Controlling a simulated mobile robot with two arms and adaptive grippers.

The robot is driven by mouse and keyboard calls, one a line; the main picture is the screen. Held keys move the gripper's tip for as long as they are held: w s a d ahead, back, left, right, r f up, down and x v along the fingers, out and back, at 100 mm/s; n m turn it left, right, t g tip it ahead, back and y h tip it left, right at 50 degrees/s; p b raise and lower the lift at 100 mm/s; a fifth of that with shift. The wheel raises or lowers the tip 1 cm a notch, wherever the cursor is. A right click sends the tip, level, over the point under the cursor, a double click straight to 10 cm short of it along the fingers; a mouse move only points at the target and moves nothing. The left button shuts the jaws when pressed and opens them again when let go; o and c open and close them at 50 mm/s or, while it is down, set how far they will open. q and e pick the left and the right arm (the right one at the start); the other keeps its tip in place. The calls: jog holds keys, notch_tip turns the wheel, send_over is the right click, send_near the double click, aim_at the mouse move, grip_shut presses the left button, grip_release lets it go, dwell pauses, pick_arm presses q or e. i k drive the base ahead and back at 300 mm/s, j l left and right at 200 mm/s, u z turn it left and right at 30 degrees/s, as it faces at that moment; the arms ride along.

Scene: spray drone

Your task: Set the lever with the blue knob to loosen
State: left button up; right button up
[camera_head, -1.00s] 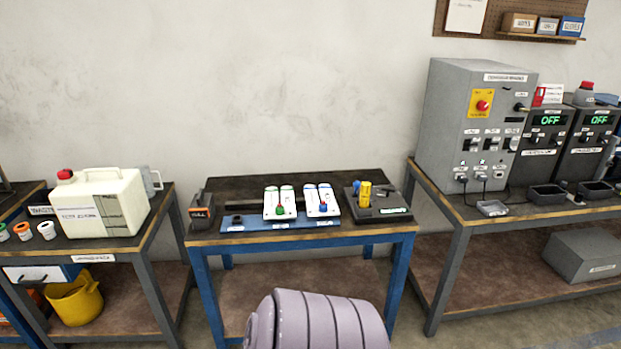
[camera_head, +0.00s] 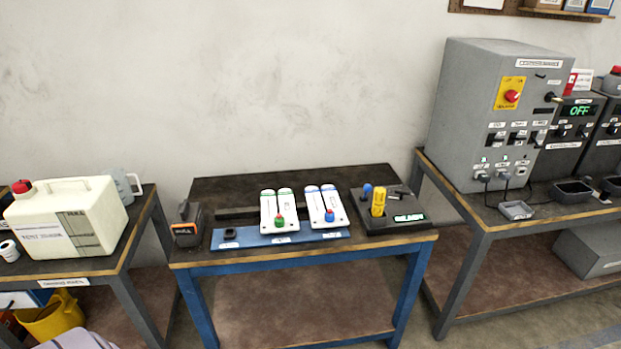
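A black fixture (camera_head: 395,222) stands at the right end of the middle table. A ball-shaped blue knob (camera_head: 367,190) stands at its back left, behind a yellow upright part (camera_head: 378,203). The fixture's front label is lit green, too small to read. To its left, a white two-strip piece with blue marks (camera_head: 325,203) carries a second blue knob (camera_head: 329,215) near its front end. A similar white piece with green marks (camera_head: 278,210) carries a green knob (camera_head: 279,219). Lever settings are too small to tell. Neither gripper is in view.
The middle table (camera_head: 310,258) has a blue front board (camera_head: 250,243) and a dark device (camera_head: 187,225) at its left end. A white canister (camera_head: 65,217) stands on the left bench. A grey control cabinet (camera_head: 495,110) stands on the right bench. Gaps separate the tables.

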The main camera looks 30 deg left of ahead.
aim_at(367, 188)
jog(key=i+j+u, duration=0.45)
jog(key=i+j, duration=0.25)
jog(key=j+z, duration=0.25)
jog(key=j, duration=0.4)
jog(key=j+z, duration=0.25)
jog(key=j, duration=0.4)
jog(key=i, duration=0.05)
